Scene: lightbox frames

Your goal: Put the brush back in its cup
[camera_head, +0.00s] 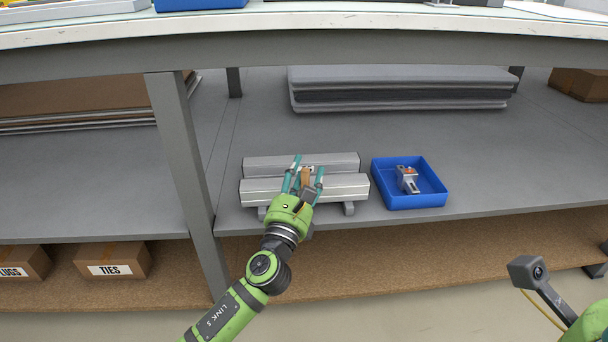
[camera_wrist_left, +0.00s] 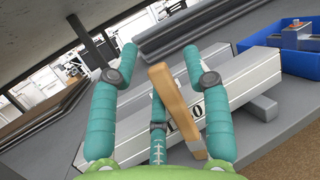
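A tan wooden piece (camera_head: 305,177), which may be the brush's handle, shows between the teal fingers of my left gripper (camera_head: 308,168). In the left wrist view the wooden piece (camera_wrist_left: 172,100) stands tilted, close to the right-hand finger. The fingers of the left gripper (camera_wrist_left: 160,55) are spread wide, and I see no clear grip on the wood. No bristles show. I cannot make out a cup in either view. My right gripper is out of view; only part of that arm shows at the lower right.
Silver bars (camera_head: 345,187) lie on supports on the grey shelf, under the left gripper. A blue bin (camera_head: 435,200) right of them holds a small grey-and-orange part (camera_head: 407,179). A shelf post (camera_head: 178,150) stands left. Grey sheets (camera_head: 400,95) lie behind.

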